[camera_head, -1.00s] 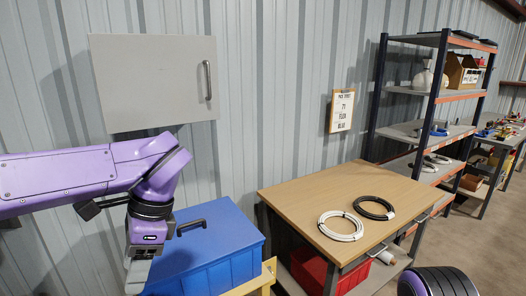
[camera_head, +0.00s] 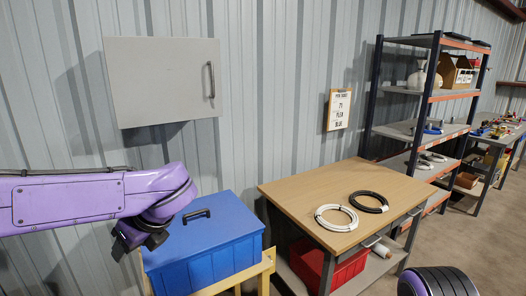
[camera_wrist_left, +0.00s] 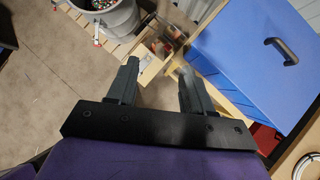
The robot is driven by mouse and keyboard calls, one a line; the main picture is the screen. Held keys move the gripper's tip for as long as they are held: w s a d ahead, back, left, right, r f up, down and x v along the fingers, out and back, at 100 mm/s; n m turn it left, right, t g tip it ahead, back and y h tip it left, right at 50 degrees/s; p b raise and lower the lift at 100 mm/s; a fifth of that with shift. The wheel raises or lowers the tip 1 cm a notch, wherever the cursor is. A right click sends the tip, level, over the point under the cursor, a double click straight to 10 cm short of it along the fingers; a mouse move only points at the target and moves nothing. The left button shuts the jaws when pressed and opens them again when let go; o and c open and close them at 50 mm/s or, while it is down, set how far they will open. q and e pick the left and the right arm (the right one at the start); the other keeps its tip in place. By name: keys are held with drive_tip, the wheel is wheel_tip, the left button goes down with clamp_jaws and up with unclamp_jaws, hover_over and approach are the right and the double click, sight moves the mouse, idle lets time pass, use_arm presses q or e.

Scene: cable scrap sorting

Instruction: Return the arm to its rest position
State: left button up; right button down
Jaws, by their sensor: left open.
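My purple left arm comes in from the left in the head view, in front of the wall and beside the blue box. My left gripper (camera_wrist_left: 158,68) is open, with its two dark fingers apart and nothing between them. In the head view its fingers are mostly hidden by the wrist. The wrist view looks past the fingers to the floor and the edge of the blue box. My right gripper is not in view.
A lidded blue box (camera_head: 205,245) with a black handle stands on a yellow frame. A wooden table (camera_head: 300,195) holds a white coil (camera_head: 336,217) and a black coil (camera_head: 369,202). A grey cabinet (camera_head: 150,85) hangs on the wall. Shelving (camera_head: 405,128) stands at right.

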use_arm(q)
wheel_tip(320, 180, down, 27)
drive_tip(key=w+a+m+t+b, duration=0.15)
drive_tip(key=m+t, duration=0.25)
drive_tip(key=m, duration=1)
drive_tip(key=w+m+t+b, duration=0.1)
drive_tip(key=m+t+b, duration=0.2)
drive_tip(key=m, duration=1.1)
drive_tip(key=s+a+f+m+g+h+b, duration=0.1)
drive_tip(key=s+f+m+g+h+b, duration=0.1)
drive_tip(key=s+f+m, duration=0.5)
drive_tip(key=s+a+f+m+g+h+b, duration=0.1)
drive_tip(key=s+f+m+g+b, duration=0.2)
drive_tip(key=s+f, duration=1.7)
drive_tip(key=s+m+g, duration=0.1)
drive_tip(key=s+m, duration=0.1)
drive_tip(key=m, duration=0.1)
drive_tip(key=shift+s+a+m+h, duration=0.35)
drive_tip(key=shift+s+m+h, duration=0.05)
